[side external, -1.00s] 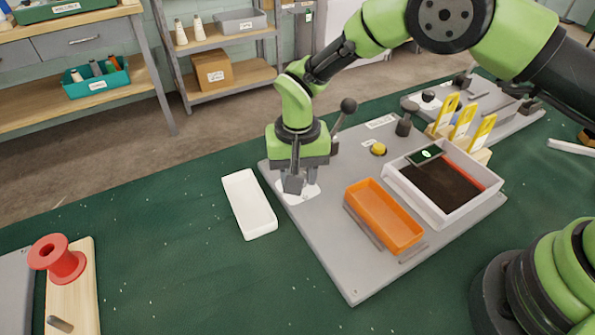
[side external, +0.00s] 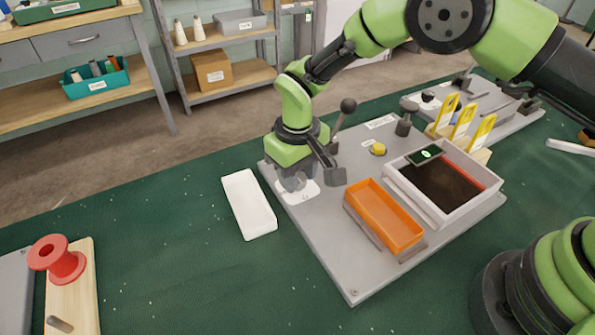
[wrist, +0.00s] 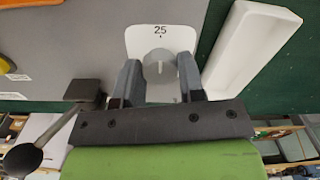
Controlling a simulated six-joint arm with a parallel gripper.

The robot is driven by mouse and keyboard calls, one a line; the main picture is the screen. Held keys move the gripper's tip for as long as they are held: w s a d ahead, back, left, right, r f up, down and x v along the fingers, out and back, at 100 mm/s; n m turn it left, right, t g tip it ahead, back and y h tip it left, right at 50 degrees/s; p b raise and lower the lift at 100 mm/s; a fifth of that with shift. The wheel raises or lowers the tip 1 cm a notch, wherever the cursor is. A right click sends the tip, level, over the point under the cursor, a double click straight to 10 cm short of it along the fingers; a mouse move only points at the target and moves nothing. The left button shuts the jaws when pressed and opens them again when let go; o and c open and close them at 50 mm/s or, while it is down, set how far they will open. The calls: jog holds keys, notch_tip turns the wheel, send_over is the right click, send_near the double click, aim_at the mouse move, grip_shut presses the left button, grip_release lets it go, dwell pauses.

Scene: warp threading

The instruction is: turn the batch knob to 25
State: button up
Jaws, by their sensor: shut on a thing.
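The batch knob (wrist: 157,66) is a small round light-grey knob on a white dial plate (wrist: 178,38), seen between my fingers in the wrist view. The plate carries the number 25 with a small dot under it, at the side of the knob away from my gripper. A short mark shows on the knob face, but its exact pointing is too small to tell. My gripper (wrist: 160,76) is shut on the knob, one finger on each side. In the side view my gripper (side external: 297,184) points down onto the white plate (side external: 311,191) and mostly hides the knob.
A white tray (side external: 249,204) lies left of the grey board (side external: 335,262). An orange tray (side external: 385,215), a yellow button (side external: 378,149) and a white-walled box (side external: 440,218) stand to the right. A ball-topped lever (side external: 348,106) rises close behind my gripper.

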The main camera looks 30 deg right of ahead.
dwell(0.4)
jog(key=o, duration=0.9)
notch_tip(320, 180, up, 10)
jog(key=s+d+r+m+t+y, duration=0.1)
jog(key=s+d+r+m+t, duration=0.1)
jog(key=s+d+r, duration=0.45)
jog(key=s+d+r+m+t+y, duration=0.1)
jog(key=s+d+r, duration=0.15)
jog(key=r, duration=0.75)
jog(key=s+d+m+t, duration=0.1)
jog(key=s, duration=0.3)
jog(key=s+d+r+m+t, duration=0.1)
jog(key=s+d, duration=0.1)
jog(key=s, duration=0.3)
jog(key=s+d+m+t, duration=0.1)
jog(key=s+d+t, duration=0.1)
jog(key=s, duration=0.2)
jog(key=shift+s+d+r, duration=0.25)
jog(key=shift+s+r, duration=0.05)
